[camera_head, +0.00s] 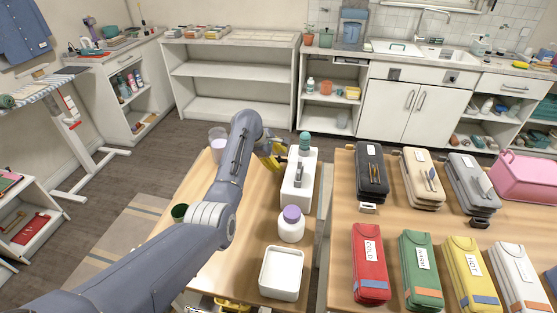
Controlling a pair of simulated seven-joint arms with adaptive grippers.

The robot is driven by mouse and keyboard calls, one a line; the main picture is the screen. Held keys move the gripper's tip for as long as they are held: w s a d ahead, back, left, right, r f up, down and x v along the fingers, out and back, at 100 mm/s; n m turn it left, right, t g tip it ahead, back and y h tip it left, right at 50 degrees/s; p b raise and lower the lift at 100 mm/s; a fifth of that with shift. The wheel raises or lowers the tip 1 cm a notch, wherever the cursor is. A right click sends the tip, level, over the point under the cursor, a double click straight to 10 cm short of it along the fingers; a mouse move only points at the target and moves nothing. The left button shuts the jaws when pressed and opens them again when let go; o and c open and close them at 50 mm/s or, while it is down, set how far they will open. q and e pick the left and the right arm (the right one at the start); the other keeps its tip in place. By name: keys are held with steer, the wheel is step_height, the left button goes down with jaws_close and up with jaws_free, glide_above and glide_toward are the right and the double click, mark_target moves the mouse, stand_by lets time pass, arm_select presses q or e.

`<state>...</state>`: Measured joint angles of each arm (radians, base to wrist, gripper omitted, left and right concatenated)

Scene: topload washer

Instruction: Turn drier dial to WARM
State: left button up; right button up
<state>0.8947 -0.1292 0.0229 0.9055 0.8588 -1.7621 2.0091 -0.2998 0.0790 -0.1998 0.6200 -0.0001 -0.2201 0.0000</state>
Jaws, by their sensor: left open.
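I cannot make out a drier or a dial in this view. My left gripper (277,155) has dark and yellow fingers and is open. It is at the far end of the left table, beside the upper left side of a long white tray-like unit (291,197) with a grey upright part (299,174) on it. I cannot tell whether the fingers touch it. A teal-capped bottle (305,143) stands at its far end. On the right table, a red case (370,265) reads COLD and a yellow case (471,270) reads HOT. The green case (421,270) has a label too small to read surely.
A purple-lidded white jar (291,228) and a square white tray (281,272) stand on the left table (235,275). Dark, beige and grey cases and a pink box (525,178) lie on the right table. A narrow gap separates the tables. Shelves and a sink line the back.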

arm_select(q)
steer(key=shift+c, duration=0.5)
jaws_close()
